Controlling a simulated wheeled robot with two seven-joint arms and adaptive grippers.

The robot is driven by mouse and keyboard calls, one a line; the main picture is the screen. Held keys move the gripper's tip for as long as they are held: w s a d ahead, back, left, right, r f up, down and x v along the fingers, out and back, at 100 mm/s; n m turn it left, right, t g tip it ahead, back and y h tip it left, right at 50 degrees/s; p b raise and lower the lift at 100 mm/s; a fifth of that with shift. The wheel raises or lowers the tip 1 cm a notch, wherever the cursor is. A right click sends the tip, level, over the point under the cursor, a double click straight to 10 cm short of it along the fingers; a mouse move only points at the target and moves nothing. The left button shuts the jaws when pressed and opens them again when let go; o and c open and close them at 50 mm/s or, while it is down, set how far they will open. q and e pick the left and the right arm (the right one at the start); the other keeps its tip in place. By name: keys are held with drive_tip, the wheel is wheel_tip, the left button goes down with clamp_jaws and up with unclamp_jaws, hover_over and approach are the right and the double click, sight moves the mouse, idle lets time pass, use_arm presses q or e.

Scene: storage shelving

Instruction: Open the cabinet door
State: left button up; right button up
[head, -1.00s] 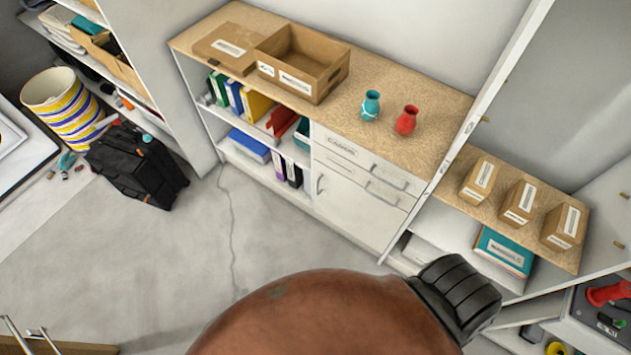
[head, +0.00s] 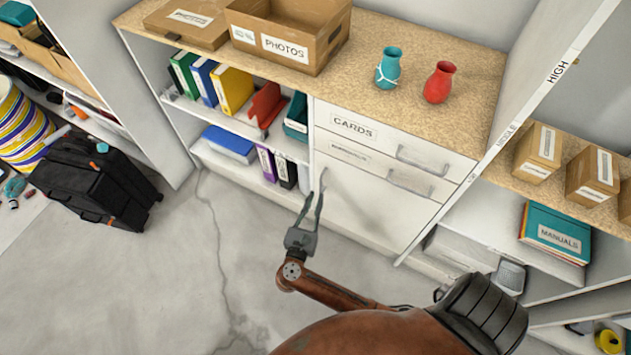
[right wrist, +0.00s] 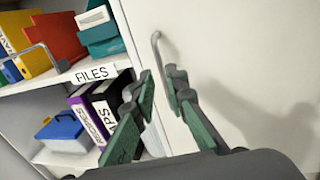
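The white cabinet door (head: 375,212) is shut, below the two drawers in the head view. Its grey bar handle (head: 323,177) stands near the door's left edge. My right gripper (head: 315,194) is in front of that edge, with its fingers pointing at the handle. In the right wrist view the fingers (right wrist: 159,75) are apart, one on each side of the handle's line, and the handle (right wrist: 157,46) shows just beyond the tips. The handle's lower end is hard to make out between the fingers. I cannot tell whether they touch it. My left gripper is out of view.
Open shelves with binders (head: 231,90) adjoin the door on the left. Drawers with handles (head: 408,182) are above it. Two vases (head: 439,82) and a photos box (head: 283,52) stand on top. A black bag (head: 93,180) lies on the floor. The floor before the cabinet is clear.

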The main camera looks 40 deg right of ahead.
sight(321, 183)
drive_tip(key=b+x, duration=0.1)
drive_tip(key=x, duration=0.5)
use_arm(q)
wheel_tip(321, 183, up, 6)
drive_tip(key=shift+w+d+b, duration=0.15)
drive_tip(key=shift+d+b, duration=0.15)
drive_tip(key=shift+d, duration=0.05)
use_arm(e)
drive_tip(key=shift+w+d, duration=0.4)
drive_tip(key=shift+d, duration=0.2)
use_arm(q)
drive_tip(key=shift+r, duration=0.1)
use_arm(e)
drive_tip(key=shift+c, duration=0.4)
clamp_jaws()
